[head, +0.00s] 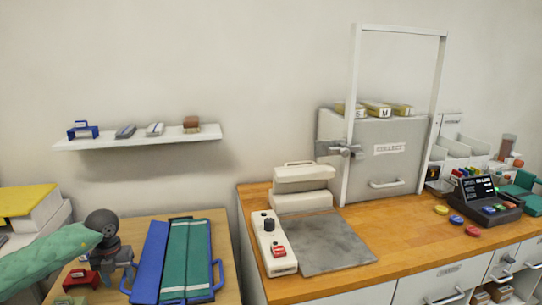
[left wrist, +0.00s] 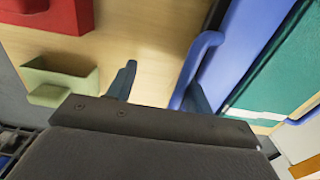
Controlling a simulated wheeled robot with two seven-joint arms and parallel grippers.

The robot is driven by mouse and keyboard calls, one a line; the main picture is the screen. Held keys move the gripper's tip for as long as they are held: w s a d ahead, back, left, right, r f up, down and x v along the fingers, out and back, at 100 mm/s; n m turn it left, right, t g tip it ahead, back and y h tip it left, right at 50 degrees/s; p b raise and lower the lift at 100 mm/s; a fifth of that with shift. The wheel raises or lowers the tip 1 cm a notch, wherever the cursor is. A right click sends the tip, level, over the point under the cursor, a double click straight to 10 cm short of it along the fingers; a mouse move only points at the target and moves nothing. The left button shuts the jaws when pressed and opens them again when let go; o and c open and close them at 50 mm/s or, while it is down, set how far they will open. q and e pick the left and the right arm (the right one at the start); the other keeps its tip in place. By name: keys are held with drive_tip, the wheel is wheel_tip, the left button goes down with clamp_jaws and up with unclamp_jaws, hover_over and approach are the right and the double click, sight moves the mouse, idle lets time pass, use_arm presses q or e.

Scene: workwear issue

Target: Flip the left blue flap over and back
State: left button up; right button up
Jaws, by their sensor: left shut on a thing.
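The folding board lies on the left wooden table, with green middle panels (head: 187,255) and blue flaps at its sides. The left blue flap (head: 151,262) looks about flat, though a slight tilt is hard to rule out. Its blue handle (left wrist: 203,45) sticks out on the left side, between the board and my gripper. My left gripper (head: 124,277) is at this handle and shut on it. In the left wrist view the fingers (left wrist: 160,88) show beside the handle; the exact contact is partly hidden. My right gripper is not in view.
A red holder (head: 95,277) stands just left of my left gripper; a light green holder (left wrist: 62,82) is near it. The right blue handle (head: 218,274) is at the board's other side. A wooden counter (head: 400,234) with a press and grey plate stands to the right.

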use_arm(q)
drive_tip(key=shift+o, duration=1)
drive_tip(key=shift+w+a+r+p, duration=0.15)
drive_tip(key=shift+r+p, duration=0.25)
drive_tip(key=shift+r, duration=0.85)
wheel_tip(320, 180, up, 2)
drive_tip(key=shift+p, duration=0.4)
drive_tip(key=shift+c, duration=0.2)
drive_tip(key=shift+a+r, duration=0.1)
drive_tip(key=shift+r, duration=0.2)
drive_tip(key=c, duration=0.6)
drive_tip(key=shift+o, duration=0.2)
drive_tip(key=shift+s+f, duration=0.1)
drive_tip(key=shift+s, duration=0.1)
